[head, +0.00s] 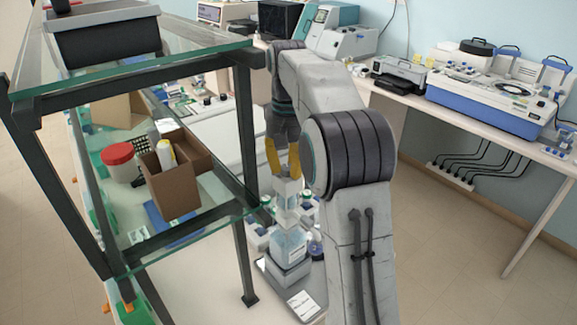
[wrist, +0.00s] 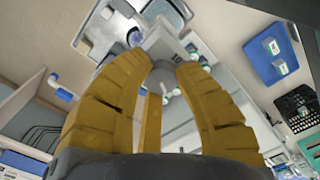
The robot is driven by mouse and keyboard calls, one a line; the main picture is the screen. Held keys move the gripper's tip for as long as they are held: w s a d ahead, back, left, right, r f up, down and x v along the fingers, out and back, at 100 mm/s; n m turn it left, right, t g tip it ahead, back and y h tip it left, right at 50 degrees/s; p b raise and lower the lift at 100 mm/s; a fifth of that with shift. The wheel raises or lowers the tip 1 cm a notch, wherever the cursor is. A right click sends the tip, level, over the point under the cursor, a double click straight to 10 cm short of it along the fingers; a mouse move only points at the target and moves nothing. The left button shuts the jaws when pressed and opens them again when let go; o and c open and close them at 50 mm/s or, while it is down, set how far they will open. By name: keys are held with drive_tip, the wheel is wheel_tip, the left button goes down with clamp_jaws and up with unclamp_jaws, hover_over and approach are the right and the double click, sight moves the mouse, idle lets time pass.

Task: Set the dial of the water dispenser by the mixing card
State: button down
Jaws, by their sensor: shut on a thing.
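The water dispenser (head: 289,244) stands upright below my arm in the head view, a clear bottle with bluish contents and a pale top. My gripper (head: 283,172) reaches down to this top with its yellow fingers. In the wrist view, my gripper (wrist: 163,70) is shut on the small grey dial (wrist: 163,77) by the white dispenser head (wrist: 165,42). A dark mark like "10" shows there. The dial's exact setting is too small to read. A white card (head: 303,304) with small print, perhaps the mixing card, lies in front of the dispenser; its text is unreadable.
A glass-topped rack (head: 130,62) with dark posts stands close left of my arm. Its lower shelf holds a cardboard box (head: 172,190) and a red-lidded jar (head: 118,160). A bench (head: 470,128) with lab machines runs along the right wall. Open floor lies between.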

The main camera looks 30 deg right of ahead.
sight(287, 167)
drive_tip(key=shift+a+m, duration=0.1)
drive_tip(key=shift+m, duration=1.1)
drive_tip(key=c, duration=0.9)
unclamp_jaws()
drive_tip(key=shift+r, duration=3.7)
